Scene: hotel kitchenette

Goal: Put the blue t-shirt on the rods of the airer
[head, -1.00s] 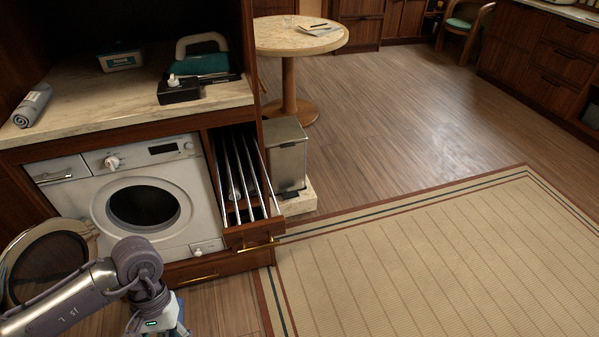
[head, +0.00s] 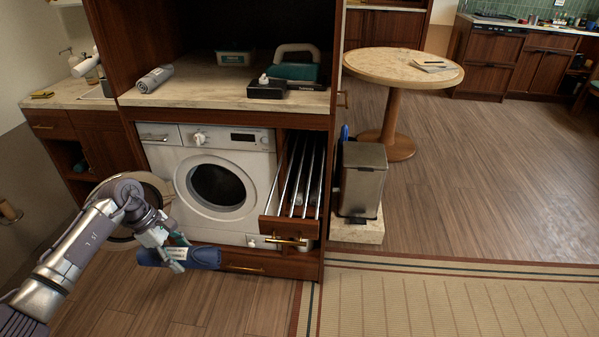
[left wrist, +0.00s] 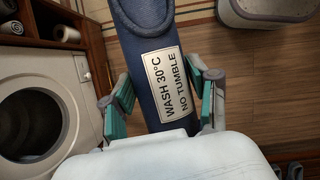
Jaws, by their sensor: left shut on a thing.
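The blue t-shirt (head: 207,257) is a dark blue, narrow bundle. My left gripper (head: 175,253) is shut on it and holds it in front of the washing machine, low and to the left of the airer. In the left wrist view the t-shirt (left wrist: 145,25) passes between the green finger pads, with a label reading "WASH 30°C NO TUMBLE". The airer (head: 288,229) is a pulled-out wooden drawer frame with several metal rods (head: 312,180), right of the machine. The rods look bare. My right gripper is not in view.
A metal bin (head: 362,180) stands right of the airer. A counter (head: 220,95) above holds a rolled grey towel (head: 155,78) and a black box.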

